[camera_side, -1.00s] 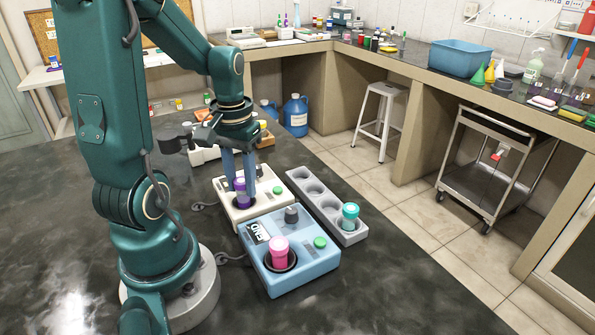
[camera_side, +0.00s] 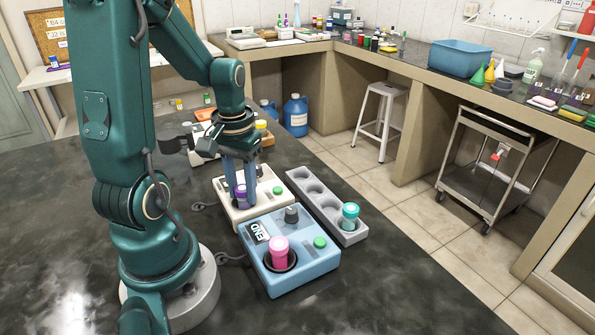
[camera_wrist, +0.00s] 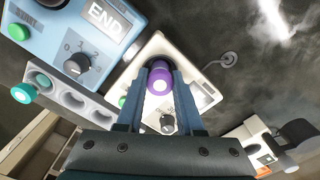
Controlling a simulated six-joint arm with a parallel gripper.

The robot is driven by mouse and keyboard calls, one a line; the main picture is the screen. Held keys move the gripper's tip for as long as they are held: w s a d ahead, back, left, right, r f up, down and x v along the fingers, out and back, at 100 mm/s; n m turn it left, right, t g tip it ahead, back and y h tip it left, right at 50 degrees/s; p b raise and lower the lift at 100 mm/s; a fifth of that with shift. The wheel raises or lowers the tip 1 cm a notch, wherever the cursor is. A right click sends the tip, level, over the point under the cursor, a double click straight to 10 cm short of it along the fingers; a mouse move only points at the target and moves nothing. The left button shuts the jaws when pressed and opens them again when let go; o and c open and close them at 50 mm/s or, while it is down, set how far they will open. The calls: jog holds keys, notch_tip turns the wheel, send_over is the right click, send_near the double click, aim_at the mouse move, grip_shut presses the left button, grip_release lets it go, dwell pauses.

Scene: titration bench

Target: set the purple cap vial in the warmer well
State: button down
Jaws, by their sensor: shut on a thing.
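The purple cap vial (camera_side: 241,190) is upright between the fingers of my gripper (camera_side: 241,197), which is shut on it. In the wrist view the purple cap (camera_wrist: 159,83) shows between my two blue fingertips (camera_wrist: 160,76). The vial is at the well area of a cream unit (camera_side: 222,212) with a dark knob and a green button. My fingers hide the vial's lower part and most of the well, so I cannot tell whether it touches the well floor.
A blue unit (camera_side: 303,280) marked END stands in front, with a pink cap vial (camera_side: 279,251) in its well. A grey rack (camera_side: 326,208) to the right holds a teal cap vial (camera_side: 350,215) and has empty holes. The dark table (camera_side: 400,290) is clear at front right.

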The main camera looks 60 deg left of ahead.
jog(key=shift+c, duration=2.3)
grip_release()
jog(key=o, duration=0.4)
jog(key=shift+r, duration=3)
